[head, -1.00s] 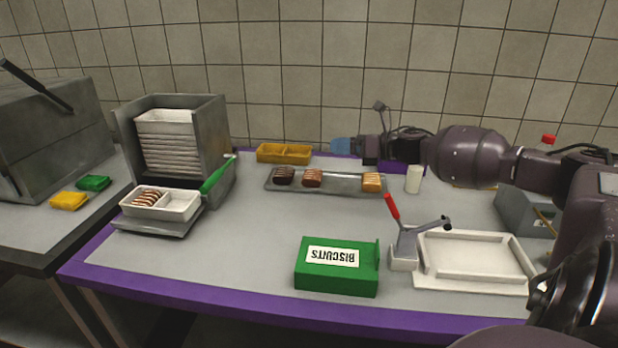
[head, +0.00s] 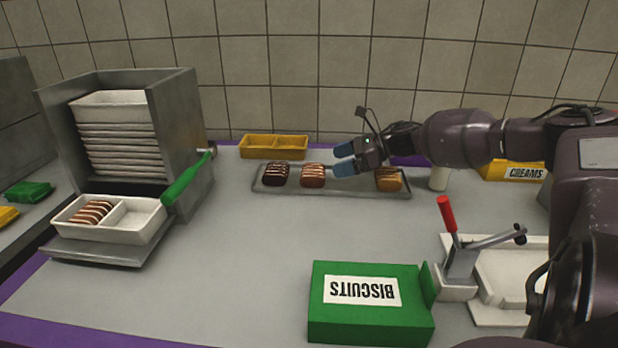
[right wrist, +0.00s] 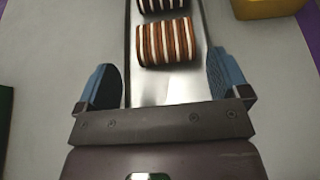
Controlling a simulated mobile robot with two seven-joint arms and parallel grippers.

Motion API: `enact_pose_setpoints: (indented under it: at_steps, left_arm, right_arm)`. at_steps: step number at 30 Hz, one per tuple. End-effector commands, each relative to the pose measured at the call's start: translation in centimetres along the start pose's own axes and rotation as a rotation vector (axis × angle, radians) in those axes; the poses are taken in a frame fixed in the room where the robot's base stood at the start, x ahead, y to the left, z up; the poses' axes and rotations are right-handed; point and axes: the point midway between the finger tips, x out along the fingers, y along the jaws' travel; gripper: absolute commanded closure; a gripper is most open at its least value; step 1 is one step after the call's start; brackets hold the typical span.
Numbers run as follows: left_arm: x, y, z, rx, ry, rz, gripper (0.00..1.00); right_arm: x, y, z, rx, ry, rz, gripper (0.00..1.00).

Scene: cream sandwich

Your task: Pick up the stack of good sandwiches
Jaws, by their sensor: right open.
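A metal tray (head: 345,187) holds three sandwich stacks in a row: a dark brown stack (head: 275,174), a reddish-brown stack with pale stripes (head: 313,175) and a golden stack (head: 388,179). Which stack is the good one is not marked. My right gripper (head: 343,159) is open and empty, pointing left over the tray between the reddish-brown and golden stacks. In the right wrist view its blue fingers (right wrist: 164,82) straddle the tray's width, and the reddish-brown stack (right wrist: 167,41) lies just ahead of them, with the dark stack (right wrist: 162,5) beyond. My left gripper is not in view.
A grey dispenser (head: 180,125) of white trays stands left; a two-part white tray (head: 137,218) at its foot holds a reddish-brown stack. A yellow box (head: 274,147) is behind the metal tray.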

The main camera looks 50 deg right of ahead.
Motion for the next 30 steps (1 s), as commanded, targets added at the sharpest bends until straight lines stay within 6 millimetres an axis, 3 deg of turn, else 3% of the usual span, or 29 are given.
enact_pose_setpoints:
  at_steps: [3,11,21,30]
  left_arm:
    - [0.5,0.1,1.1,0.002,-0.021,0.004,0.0]
    - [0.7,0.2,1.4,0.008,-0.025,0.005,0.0]
    - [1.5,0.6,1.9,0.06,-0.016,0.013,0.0]
    - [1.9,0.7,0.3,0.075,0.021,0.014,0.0]
  right_arm:
    - [2.0,0.0,-0.7,0.005,0.008,0.004,0.06]
    - [3.4,0.0,-0.4,0.004,0.004,0.002,0.06]
    - [7.6,-0.3,-1.1,0.008,0.009,0.004,0.06]
    - [8.0,-0.3,-0.4,0.003,0.001,-0.001,0.06]
